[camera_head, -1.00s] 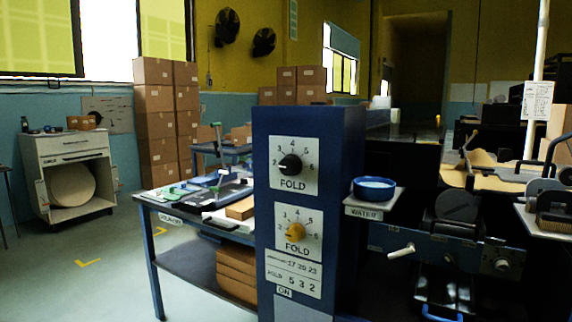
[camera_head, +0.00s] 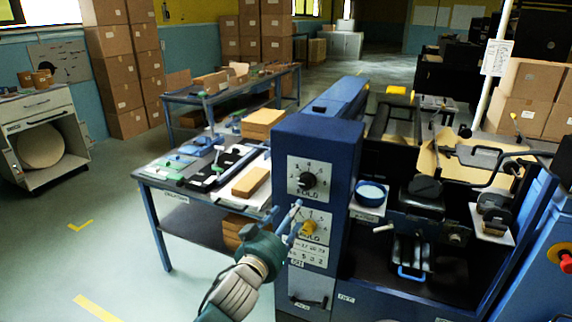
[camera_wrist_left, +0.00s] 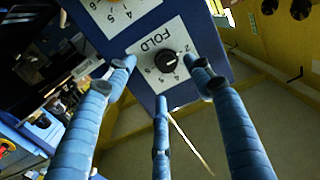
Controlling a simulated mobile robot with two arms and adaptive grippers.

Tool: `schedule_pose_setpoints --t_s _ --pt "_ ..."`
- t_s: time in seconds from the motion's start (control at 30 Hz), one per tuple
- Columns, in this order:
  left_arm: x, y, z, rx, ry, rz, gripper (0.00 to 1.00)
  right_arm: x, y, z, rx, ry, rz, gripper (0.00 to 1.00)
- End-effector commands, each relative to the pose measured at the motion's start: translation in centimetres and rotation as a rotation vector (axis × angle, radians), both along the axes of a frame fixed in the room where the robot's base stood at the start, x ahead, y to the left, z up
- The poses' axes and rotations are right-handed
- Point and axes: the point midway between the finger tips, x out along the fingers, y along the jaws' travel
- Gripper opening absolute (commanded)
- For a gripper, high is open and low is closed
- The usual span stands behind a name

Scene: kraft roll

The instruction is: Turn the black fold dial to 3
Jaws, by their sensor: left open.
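The black fold dial (camera_head: 307,181) sits on a white plate high on the front of the blue control column (camera_head: 346,155). It also shows in the left wrist view (camera_wrist_left: 167,61), with numbers around it; its exact setting is hard to read. My left gripper (camera_head: 294,214) is in front of the column, below the black dial and over part of the yellow dial's plate. In the left wrist view its blue fingers (camera_wrist_left: 163,82) are spread around the black dial's plate, open, with nothing between them. Contact with the dial cannot be told. My right gripper is out of view.
A yellow fold dial (camera_head: 309,227) sits just below the black one. A blue water bowl (camera_head: 370,192) stands on a small shelf right of the column. A table (camera_head: 175,186) with tools and cardboard stands left, machinery on the right. The floor at left is clear.

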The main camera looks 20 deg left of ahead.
Motion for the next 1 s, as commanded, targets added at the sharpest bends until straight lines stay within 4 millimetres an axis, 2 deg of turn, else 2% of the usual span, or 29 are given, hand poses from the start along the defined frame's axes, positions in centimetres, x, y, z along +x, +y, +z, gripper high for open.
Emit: schedule_pose_setpoints --t_s 0.03,0.13,0.27,0.7,1.0 --pt "0.4 -0.1 1.7 -0.002 -0.019 -0.006 0.53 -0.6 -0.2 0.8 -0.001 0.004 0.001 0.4" --pt "0.8 -0.2 2.7 -0.005 -0.04 -0.013 0.53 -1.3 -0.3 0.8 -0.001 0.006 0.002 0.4" --pt "1.9 -0.2 2.8 -0.005 -0.043 -0.013 0.53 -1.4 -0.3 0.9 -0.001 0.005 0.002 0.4" --pt "9.3 -0.5 2.8 -0.004 -0.042 -0.013 0.53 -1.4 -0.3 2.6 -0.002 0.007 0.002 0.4" --pt "11.4 -0.5 2.6 -0.004 -0.041 -0.012 0.53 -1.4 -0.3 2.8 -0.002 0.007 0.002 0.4"
